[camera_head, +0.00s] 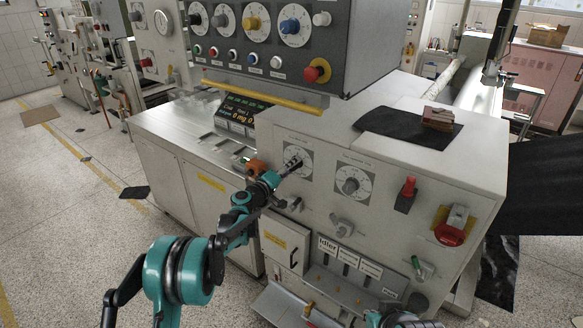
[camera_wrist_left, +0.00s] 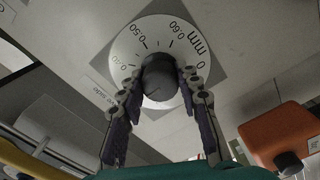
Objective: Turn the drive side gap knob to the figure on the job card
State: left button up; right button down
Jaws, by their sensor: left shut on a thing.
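The left of two dials on the machine's front carries a dark round gap knob (camera_wrist_left: 160,78) on a white scale (camera_wrist_left: 127,50). The scale shows mm, 0, 0.50 and 0.60. A label beside it is partly hidden, with "side" readable. My left gripper (camera_head: 291,167) is at this dial, and in the left wrist view its two fingers (camera_wrist_left: 160,92) are closed on opposite sides of the knob. A second similar dial (camera_head: 353,184) is to its right. I cannot make out a job card. Only a teal and dark part of my right arm shows at the bottom edge.
An orange part (camera_wrist_left: 284,135) is close beside my left gripper. A red lever (camera_head: 408,187) and a red knob on a yellow plate (camera_head: 449,235) are further right. An overhanging panel (camera_head: 280,60) with several dials is above. A dark mat (camera_head: 385,122) lies on top.

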pick_arm(q)
jog(key=o, duration=1.2)
jog(key=shift+c, duration=0.2)
jog(key=v, duration=1.2)
